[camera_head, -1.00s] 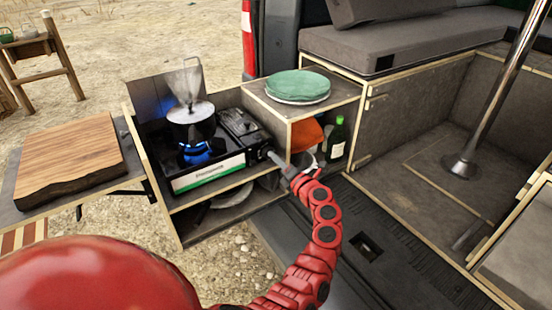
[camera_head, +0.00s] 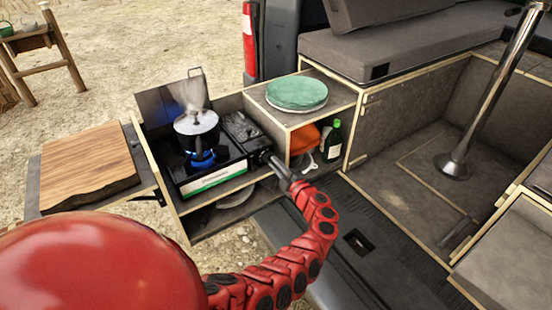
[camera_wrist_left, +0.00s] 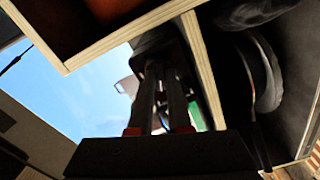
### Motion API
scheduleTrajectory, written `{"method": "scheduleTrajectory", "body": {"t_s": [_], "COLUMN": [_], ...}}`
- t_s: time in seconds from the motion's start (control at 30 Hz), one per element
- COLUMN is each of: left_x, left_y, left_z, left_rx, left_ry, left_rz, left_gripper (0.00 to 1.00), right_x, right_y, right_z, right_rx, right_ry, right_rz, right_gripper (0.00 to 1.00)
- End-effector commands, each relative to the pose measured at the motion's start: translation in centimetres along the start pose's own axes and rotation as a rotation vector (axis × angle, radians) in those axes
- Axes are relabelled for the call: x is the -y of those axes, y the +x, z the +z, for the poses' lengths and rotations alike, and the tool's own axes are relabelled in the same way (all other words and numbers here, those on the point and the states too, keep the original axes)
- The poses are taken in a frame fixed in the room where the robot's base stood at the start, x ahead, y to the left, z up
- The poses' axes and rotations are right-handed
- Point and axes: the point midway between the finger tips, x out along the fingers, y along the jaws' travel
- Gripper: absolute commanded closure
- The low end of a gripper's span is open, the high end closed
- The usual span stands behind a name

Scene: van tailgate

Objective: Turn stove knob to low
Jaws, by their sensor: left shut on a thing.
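The camping stove (camera_head: 214,177) stands in the wooden pull-out box, with a white and green front strip. A blue flame (camera_head: 203,160) burns under a steaming pot (camera_head: 196,122). My left gripper (camera_head: 271,160) reaches the stove's right front end, where the knob sits, and is shut on it. The fingers cover the knob, so its setting cannot be read. In the left wrist view the two dark fingers (camera_wrist_left: 158,72) point at the dark stove end, with a bit of green strip (camera_wrist_left: 195,115) beside them. My right gripper is not in view.
A green-topped round stack (camera_head: 297,93) sits on the cubby right of the stove; a green bottle (camera_head: 333,141) and orange item (camera_head: 304,138) are inside. A cutting board (camera_head: 90,168) lies on the left side shelf. A metal post (camera_head: 490,90) stands at right.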

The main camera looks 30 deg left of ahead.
Motion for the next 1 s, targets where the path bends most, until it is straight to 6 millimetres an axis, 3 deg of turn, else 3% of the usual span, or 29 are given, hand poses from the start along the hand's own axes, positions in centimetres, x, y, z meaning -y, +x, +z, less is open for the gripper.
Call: {"method": "scheduleTrajectory", "body": {"t_s": [0.1, 0.5, 1.0], "left_x": [-0.3, -0.1, 0.2], "left_y": [0.0, 0.0, -0.1], "left_z": [-0.1, 0.0, 0.0], "left_rx": [0.001, 0.000, 0.002], "left_ry": [0.114, 0.433, 0.594], "left_rz": [-0.003, 0.000, -0.002], "left_gripper": [1.00, 1.00, 1.00], "right_x": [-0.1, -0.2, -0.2], "right_y": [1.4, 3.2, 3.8], "right_z": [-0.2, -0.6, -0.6], "right_rx": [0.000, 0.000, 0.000], "right_ry": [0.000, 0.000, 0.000], "right_rz": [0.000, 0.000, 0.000], "right_gripper": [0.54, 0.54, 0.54]}}
